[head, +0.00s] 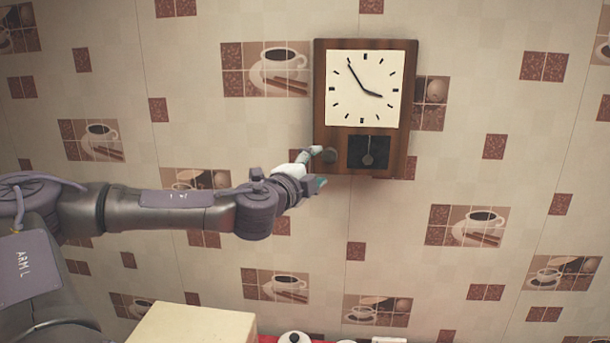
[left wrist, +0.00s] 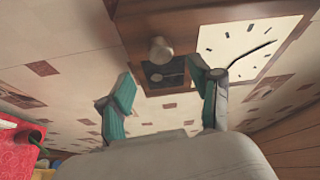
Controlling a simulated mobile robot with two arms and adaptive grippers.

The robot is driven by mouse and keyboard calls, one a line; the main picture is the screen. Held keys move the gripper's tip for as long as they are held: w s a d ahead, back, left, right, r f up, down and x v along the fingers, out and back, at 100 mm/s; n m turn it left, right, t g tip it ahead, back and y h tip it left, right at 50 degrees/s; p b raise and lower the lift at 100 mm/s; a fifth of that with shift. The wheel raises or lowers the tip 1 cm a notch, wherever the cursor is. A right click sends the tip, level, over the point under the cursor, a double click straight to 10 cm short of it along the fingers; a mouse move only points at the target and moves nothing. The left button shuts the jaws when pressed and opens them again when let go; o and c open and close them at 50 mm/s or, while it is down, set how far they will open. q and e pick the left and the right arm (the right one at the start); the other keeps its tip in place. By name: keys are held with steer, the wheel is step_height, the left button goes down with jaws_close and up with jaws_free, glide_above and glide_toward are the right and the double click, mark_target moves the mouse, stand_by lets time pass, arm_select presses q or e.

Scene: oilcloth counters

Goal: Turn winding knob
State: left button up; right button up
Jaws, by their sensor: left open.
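A wooden wall clock (head: 401,145) hangs on the tiled wall, with a pale square dial (head: 365,88) and a dark pendulum window below it. The winding knob (head: 329,155) is a small round grey knob at the clock's lower left, beside that window. My left gripper (head: 318,167) is at the clock's lower left corner. In the left wrist view, the knob (left wrist: 161,48) shows just beyond and between the open fingertips of my left gripper (left wrist: 162,71). The fingers look empty and apart from the knob. My right gripper is not in view.
A cream box-like surface (head: 192,325) is at the bottom of the head view. A white lidded pot (head: 294,338) is partly cut off beside it. A red surface (left wrist: 15,150) with small items shows at the wrist view's lower left. The wall around the clock is free.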

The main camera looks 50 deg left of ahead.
arm_select(q)
steer(key=v, duration=0.4)
steer(key=shift+s, duration=0.25)
steer(key=shift+w, duration=0.1)
steer(key=shift+f, duration=0.1)
